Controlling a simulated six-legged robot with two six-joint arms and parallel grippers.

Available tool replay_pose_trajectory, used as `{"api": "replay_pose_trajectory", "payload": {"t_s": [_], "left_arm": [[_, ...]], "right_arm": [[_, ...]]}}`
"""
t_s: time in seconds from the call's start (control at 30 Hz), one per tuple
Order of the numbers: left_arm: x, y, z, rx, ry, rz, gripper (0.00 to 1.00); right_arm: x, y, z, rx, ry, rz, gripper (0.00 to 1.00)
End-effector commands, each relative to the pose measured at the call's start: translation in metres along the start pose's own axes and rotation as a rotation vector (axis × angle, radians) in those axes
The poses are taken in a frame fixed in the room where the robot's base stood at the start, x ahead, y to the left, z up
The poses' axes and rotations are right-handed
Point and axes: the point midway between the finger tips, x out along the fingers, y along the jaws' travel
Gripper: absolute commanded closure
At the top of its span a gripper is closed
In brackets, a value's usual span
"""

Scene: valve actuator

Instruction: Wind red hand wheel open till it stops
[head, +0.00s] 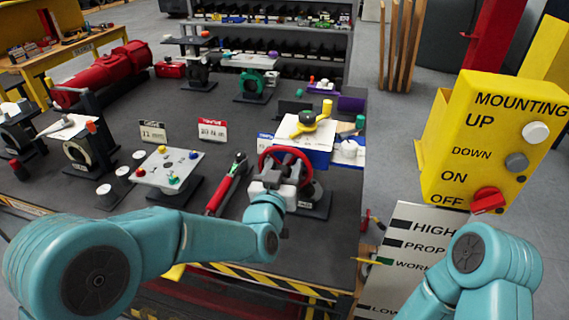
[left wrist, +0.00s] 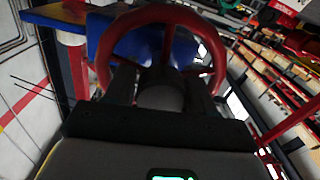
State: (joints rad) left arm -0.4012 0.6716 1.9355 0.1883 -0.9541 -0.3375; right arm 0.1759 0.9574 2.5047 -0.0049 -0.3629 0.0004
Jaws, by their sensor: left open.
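The red hand wheel (head: 287,151) stands on a dark base near the front right edge of the bench in the head view. My left gripper (head: 275,186) is at its near side and covers the wheel's lower left part. In the left wrist view the red rim (left wrist: 165,14) arches across the top. The two dark fingers of my left gripper (left wrist: 160,95) are open, one on each side of the wheel's dark hub. Whether they touch the hub or spokes cannot be told. My right arm shows at the lower right, but its gripper is out of view.
A blue block with a white plate (head: 303,131) and yellow handle stands just behind the wheel. A red-handled tool (head: 228,186) lies left of it. A yellow switch box (head: 492,140) stands at the right. The striped bench edge (head: 262,281) is in front.

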Motion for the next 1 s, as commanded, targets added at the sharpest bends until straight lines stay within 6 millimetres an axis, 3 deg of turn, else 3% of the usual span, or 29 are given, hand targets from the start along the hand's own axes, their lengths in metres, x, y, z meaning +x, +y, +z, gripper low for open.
{"api": "replay_pose_trajectory", "payload": {"t_s": [0.23,0.37,1.0], "left_arm": [[0.001,0.0,0.0,0.0,0.001,0.0,0.46],[0.001,0.0,0.0,0.0,0.001,0.0,0.84],[0.001,-0.001,0.001,-0.065,0.004,-0.001,0.84]], "right_arm": [[0.0,0.0,0.0,0.0,0.0,0.0,1.0],[0.0,0.0,0.0,0.0,0.0,0.0,1.0],[0.015,0.005,0.0,0.0,0.0,0.0,1.0]]}}
